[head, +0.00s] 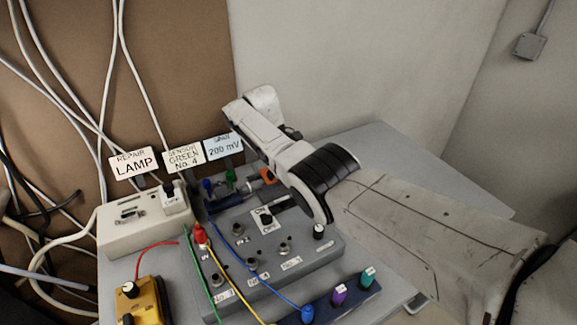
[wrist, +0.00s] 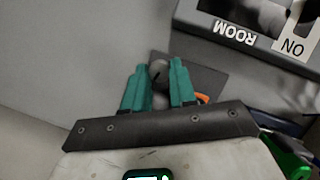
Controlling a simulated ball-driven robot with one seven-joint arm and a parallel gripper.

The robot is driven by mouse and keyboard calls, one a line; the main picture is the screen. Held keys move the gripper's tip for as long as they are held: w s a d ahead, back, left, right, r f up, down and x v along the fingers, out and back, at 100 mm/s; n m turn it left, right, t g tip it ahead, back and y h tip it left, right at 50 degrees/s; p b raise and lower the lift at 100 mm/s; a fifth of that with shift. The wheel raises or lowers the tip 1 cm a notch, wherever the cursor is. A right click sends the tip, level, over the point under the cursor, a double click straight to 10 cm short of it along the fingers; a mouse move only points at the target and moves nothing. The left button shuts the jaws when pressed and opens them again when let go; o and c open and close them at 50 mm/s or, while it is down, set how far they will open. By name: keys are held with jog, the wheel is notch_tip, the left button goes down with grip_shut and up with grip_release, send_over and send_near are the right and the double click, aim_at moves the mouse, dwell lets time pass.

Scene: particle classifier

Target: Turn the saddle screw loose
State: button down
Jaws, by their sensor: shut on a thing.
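In the wrist view, the two teal fingers of my gripper (wrist: 160,72) stand on either side of the small dark saddle screw (wrist: 158,79). My gripper is shut on it. The screw sits against a dark grey plate (wrist: 208,80), and the fingers and the dark bar in front hide part of it. In the head view, my arm reaches in from the right over the bench. The fingertips and the screw cannot be made out clearly there.
A grey control panel (head: 318,262) with an ON/OFF switch (head: 265,219) stands below my arm. Coloured leads cross its left side, by a yellow box (head: 150,298). A cream box (head: 135,233) stands left. The bench's right rear (head: 400,150) is clear.

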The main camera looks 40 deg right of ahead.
jog(key=shift+n+h+p, duration=0.3)
jog(key=shift+n+p, duration=0.15)
jog(key=shift+n, duration=0.15)
jog(key=c, duration=0.9)
grip_release()
jog(key=b+v, duration=0.5)
jog(key=v, duration=0.5)
jog(key=shift+r, duration=0.4)
